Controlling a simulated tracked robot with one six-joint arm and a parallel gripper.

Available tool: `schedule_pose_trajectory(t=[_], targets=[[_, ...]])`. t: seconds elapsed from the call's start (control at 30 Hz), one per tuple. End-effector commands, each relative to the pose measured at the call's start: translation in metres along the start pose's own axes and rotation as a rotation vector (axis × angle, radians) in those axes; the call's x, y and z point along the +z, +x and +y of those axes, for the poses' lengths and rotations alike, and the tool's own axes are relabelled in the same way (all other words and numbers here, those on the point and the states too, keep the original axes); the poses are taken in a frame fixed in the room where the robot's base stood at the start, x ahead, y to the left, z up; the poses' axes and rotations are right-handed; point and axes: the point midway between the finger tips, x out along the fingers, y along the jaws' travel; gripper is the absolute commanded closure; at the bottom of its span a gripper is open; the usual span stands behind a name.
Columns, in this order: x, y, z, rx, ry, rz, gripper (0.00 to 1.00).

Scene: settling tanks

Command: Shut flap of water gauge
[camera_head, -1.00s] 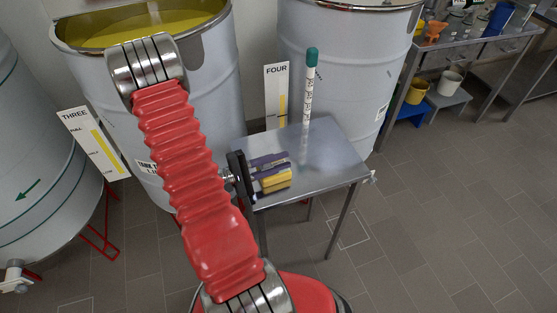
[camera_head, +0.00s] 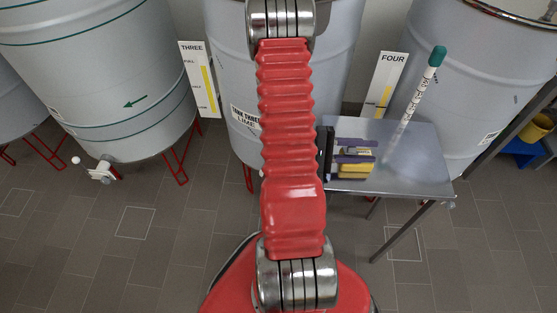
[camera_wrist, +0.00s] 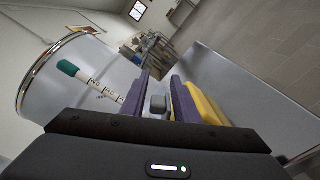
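No flap is clear enough to make out, and I cannot tell which thing is the water gauge. A white tube with black marks and a green cap (camera_head: 430,70) stands at the back of the metal table (camera_head: 415,178); its cap also shows in the wrist view (camera_wrist: 67,68). White boards with yellow bars, marked THREE (camera_head: 199,80) and FOUR (camera_head: 384,85), stand by the tanks. My gripper (camera_head: 372,150) is over the table's left part, left of the tube. Its purple fingers (camera_wrist: 162,92) are apart, with a small grey block (camera_wrist: 157,106) showing between them.
A yellow block (camera_wrist: 205,103) lies close beside the right finger; whether they touch is unclear. Large grey tanks (camera_head: 95,75) line the back. A yellow bucket (camera_head: 537,128) and a blue item (camera_head: 523,152) are at the far right. The tiled floor in front is clear.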

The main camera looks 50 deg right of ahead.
Motion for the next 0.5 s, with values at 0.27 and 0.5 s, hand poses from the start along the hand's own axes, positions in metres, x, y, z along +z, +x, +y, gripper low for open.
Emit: schedule_pose_trajectory(t=[0.27, 0.5], targets=[[-0.002, 0.0, 0.004, -0.003, -0.099, 0.0, 0.67], [-0.005, 0.0, 0.01, -0.002, -0.238, 0.0, 0.67]])
